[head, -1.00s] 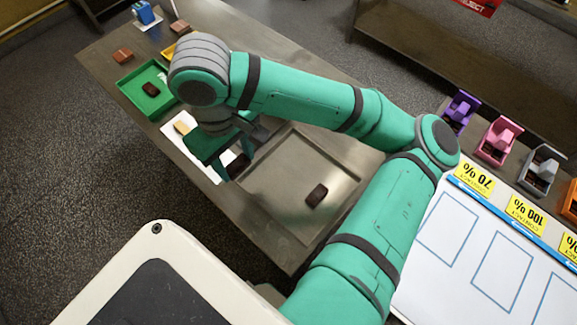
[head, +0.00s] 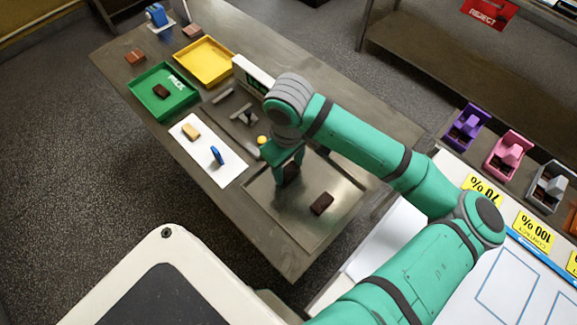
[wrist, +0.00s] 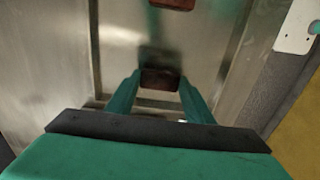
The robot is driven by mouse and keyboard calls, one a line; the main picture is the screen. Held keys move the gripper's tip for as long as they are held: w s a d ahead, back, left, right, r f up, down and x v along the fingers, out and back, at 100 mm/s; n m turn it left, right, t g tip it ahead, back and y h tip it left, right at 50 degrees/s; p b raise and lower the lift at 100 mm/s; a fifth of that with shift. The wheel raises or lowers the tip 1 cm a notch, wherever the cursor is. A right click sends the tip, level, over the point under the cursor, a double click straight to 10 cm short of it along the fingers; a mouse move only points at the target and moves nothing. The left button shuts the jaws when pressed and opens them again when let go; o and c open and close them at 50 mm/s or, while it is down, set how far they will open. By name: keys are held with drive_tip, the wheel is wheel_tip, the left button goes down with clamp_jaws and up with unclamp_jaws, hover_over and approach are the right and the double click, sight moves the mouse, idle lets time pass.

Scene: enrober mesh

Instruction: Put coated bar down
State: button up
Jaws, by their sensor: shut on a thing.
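My gripper (head: 289,168) is shut on a dark brown coated bar (head: 291,173). In the head view it hangs over the left part of a shallow metal tray (head: 262,208). In the wrist view the bar (wrist: 160,79) sits between the two green fingertips (wrist: 158,85). A dark patch, like its shadow or reflection, shows on the metal beyond it. Whether the bar touches the tray is hard to tell. A second brown bar (head: 322,204) lies on the tray to the right of my gripper, and it shows at the top of the wrist view (wrist: 172,3).
Left of the tray lies a white mat (head: 205,160) with a tan bar (head: 191,131) and a small blue item (head: 216,155). A green tray (head: 180,105) holds a dark bar (head: 161,91). A yellow tray (head: 205,62) is empty. The metal tray's front area is clear.

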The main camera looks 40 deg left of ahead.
sight(289, 170)
drive_tip(key=shift+f, duration=0.4)
drive_tip(key=o, duration=0.8)
drive_tip(key=shift+f, duration=0.1)
wheel_tip(289, 170, up, 12)
drive_tip(key=shift+r, duration=0.15)
